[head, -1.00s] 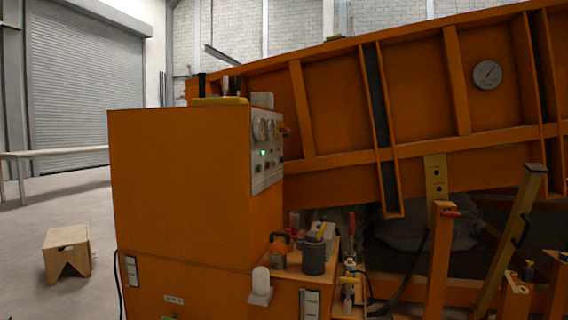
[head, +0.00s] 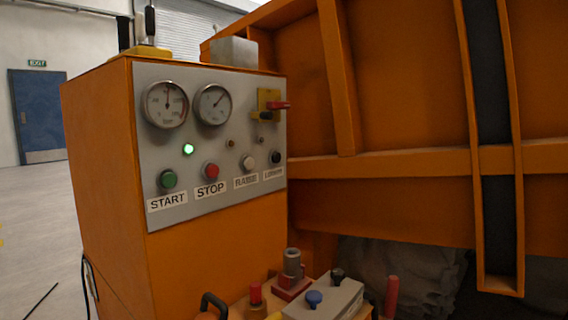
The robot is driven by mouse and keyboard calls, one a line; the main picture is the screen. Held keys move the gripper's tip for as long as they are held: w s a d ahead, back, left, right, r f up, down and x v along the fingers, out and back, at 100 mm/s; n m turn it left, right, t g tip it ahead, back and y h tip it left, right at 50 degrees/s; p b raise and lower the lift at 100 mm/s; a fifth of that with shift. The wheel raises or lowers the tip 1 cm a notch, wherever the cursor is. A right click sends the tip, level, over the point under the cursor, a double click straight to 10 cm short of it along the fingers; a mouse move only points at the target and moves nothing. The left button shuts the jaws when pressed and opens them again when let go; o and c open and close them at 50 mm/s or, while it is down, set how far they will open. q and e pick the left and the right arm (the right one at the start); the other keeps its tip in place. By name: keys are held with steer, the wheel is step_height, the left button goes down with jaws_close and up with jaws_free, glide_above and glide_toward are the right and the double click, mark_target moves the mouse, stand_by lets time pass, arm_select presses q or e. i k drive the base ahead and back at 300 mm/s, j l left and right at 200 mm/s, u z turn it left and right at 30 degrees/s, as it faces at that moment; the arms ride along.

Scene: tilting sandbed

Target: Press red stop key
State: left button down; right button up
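The red stop key (head: 211,171) is a round red button on the grey control panel (head: 225,135) of the orange cabinet. The label STOP is below it. The green start key (head: 168,180) is to its left, and a white key (head: 248,162) labelled RAISE and a black key (head: 277,157) are to its right. A small green lamp (head: 188,149) glows above and left of the stop key. Neither of my grippers shows in the head view.
Below stands a shelf with a grey box (head: 325,300) and several tools. The orange sandbed (head: 400,100) fills the right side. Open floor (head: 40,225) lies at left.

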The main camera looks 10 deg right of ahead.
mark_target(212, 169)
steer(key=i+l, duration=0.1)
steer(key=l, duration=0.3)
steer(key=i+l, duration=0.1)
steer(key=l, duration=0.3)
steer(key=i+l, duration=0.15)
steer(key=l, duration=0.25)
steer(key=i+l, duration=0.1)
steer(key=l, duration=0.3)
